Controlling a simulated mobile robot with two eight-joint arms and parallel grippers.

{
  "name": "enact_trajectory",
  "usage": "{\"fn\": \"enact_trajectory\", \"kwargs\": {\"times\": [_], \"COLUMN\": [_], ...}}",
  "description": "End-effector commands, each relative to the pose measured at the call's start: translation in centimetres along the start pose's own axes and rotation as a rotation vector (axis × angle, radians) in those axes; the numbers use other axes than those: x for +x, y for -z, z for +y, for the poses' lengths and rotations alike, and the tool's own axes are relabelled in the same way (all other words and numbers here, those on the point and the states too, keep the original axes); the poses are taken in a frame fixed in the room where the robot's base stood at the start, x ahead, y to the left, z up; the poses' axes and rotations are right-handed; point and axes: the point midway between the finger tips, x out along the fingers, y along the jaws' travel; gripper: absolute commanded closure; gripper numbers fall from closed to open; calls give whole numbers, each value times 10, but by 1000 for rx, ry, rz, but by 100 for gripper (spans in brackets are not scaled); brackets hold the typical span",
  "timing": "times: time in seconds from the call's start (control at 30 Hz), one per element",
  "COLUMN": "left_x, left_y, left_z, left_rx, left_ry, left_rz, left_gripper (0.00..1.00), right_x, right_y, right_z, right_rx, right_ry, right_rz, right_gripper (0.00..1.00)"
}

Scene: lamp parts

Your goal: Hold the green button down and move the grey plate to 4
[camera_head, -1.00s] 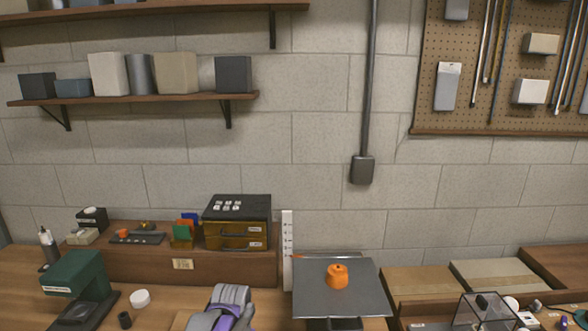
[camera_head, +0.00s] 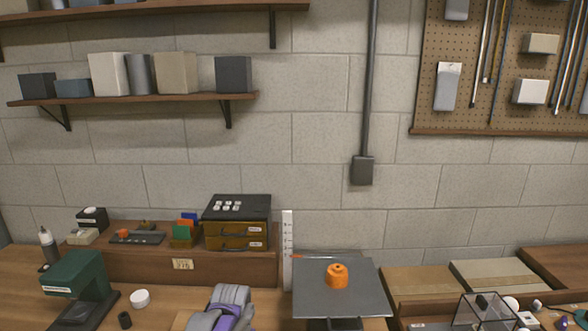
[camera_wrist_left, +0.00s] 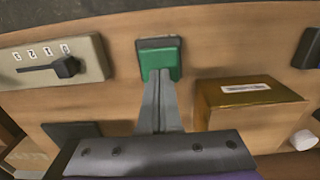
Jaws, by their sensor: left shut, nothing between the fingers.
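The green button (camera_wrist_left: 157,62) sits in a dark square frame on the wooden surface in the left wrist view. My left gripper (camera_wrist_left: 160,80) is shut and empty, its fingertips at the near edge of the button and seemingly touching it. How far the button is pressed cannot be told. In the head view only my purple and grey left arm shows at the bottom, with the fingertips out of sight. An orange weight-like piece (camera_head: 337,276) stands on the plate. My right gripper is not in view.
A pale panel (camera_wrist_left: 90,62) with digits and a dark lever is left of the button. A brown box (camera_wrist_left: 250,100) is to its right. In the head view, a drawer box (camera_head: 237,222) stands left of the scale and a clear case (camera_head: 485,312) lies to the right.

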Motion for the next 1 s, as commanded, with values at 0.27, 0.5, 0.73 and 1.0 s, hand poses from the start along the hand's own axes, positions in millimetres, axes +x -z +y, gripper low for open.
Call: {"fn": "enact_trajectory", "kwargs": {"times": [0.27,0.5,0.73,1.0], "left_x": [6,12,18,24], "left_y": [0,0,0,0], "left_z": [0,0,0,0], "left_rx": [0,0,0,0], "left_ry": [0,0,0,0], "left_rz": [0,0,0,0], "left_gripper": [100,100,100,100], "right_x": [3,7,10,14], "right_y": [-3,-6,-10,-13], "right_z": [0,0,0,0], "right_rx": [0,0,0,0], "right_ry": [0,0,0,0], "right_rz": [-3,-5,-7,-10], "right_gripper": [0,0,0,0]}}
